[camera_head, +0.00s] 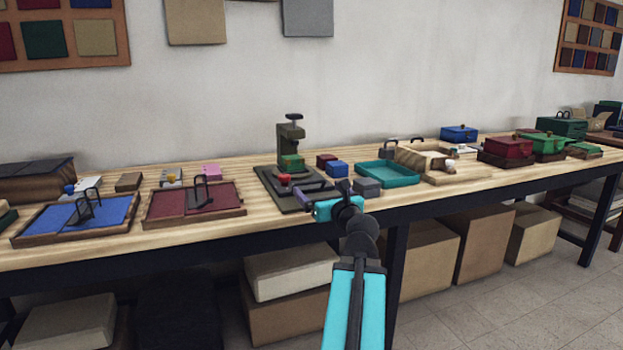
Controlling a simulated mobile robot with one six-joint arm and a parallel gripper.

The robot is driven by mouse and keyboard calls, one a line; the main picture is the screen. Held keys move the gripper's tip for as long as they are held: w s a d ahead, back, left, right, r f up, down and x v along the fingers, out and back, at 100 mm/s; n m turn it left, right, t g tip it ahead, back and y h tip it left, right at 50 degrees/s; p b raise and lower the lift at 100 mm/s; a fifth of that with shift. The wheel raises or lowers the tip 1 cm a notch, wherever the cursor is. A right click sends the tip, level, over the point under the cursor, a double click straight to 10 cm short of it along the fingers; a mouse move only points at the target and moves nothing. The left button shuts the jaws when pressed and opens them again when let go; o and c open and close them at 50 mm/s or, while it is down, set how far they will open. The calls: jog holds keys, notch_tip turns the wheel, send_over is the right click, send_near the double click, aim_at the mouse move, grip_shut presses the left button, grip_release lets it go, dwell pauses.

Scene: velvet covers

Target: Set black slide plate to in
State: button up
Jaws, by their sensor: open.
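A dark green press (290,143) stands on the table with a green block at its foot. A flat black plate (270,190) lies at its front and sticks out toward the table's front edge. A red knob (285,179) sits above this plate. I cannot tell where the sliding part ends and the fixed base begins. My gripper (308,198) is at the right front of the plate, close to it or over its corner. It is open, and nothing shows held in it. The teal wrist and the gripper hide the plate's right front part. Whether they touch is unclear.
A grey box (367,187) and a teal tray (390,174) are right of my gripper. Small red (326,160) and blue (337,168) boxes stand behind it. A maroon panel with a black handle (190,202) lies left of the plate. Cartons stand under the table.

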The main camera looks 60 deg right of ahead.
aim_at(311, 183)
jog(key=shift+p+x, duration=0.8)
jog(key=shift+p, duration=2.15)
jog(key=shift+w+d+f, duration=0.1)
jog(key=shift+w+d, duration=0.25)
jog(key=shift+b+x, duration=0.7)
jog(key=shift+x, duration=1.6)
jog(key=shift+c, duration=0.2)
